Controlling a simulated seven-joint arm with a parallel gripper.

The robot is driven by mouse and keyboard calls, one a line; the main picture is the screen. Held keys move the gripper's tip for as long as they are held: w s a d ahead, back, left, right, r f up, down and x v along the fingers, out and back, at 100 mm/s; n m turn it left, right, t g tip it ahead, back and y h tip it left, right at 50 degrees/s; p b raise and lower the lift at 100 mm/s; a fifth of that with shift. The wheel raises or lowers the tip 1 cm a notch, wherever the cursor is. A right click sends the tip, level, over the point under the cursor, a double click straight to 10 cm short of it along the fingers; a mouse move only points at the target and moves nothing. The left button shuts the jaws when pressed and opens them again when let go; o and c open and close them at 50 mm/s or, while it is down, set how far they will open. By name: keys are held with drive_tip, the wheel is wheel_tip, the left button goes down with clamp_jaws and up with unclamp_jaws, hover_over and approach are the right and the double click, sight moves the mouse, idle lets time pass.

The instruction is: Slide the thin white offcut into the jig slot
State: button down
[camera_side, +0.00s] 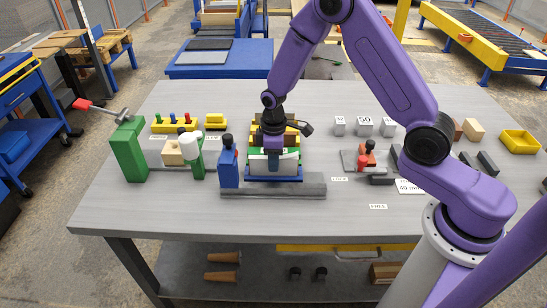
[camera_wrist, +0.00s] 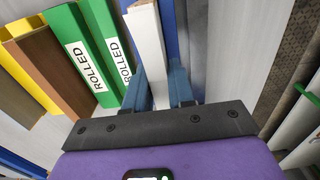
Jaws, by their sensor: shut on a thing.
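The thin white offcut (camera_wrist: 147,40) stands on edge between the two blue fingers of my gripper (camera_wrist: 158,88), which is shut on it. In the side view my gripper (camera_side: 272,158) points down at the front of a blue-based rack (camera_side: 273,178). The white offcut (camera_side: 258,166) shows there as a pale upright face, partly covered by the fingers. Green boards marked ROLLED (camera_wrist: 92,60) stand just left of the offcut in the wrist view, close to the left finger. I cannot tell which opening is the jig slot, or whether the offcut's lower edge touches anything.
Brown and yellow boards (camera_wrist: 40,65) stand beyond the green ones. A long grey bar (camera_side: 275,190) lies along the rack's front. A red clamp fixture (camera_side: 366,158) sits to the right.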

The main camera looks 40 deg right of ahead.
drive_tip(key=shift+f, duration=0.95)
drive_tip(key=c, duration=0.9)
unclamp_jaws()
drive_tip(key=shift+r, duration=0.1)
wheel_tip(320, 180, up, 17)
drive_tip(key=shift+r, duration=0.15)
drive_tip(key=shift+s+a, duration=0.1)
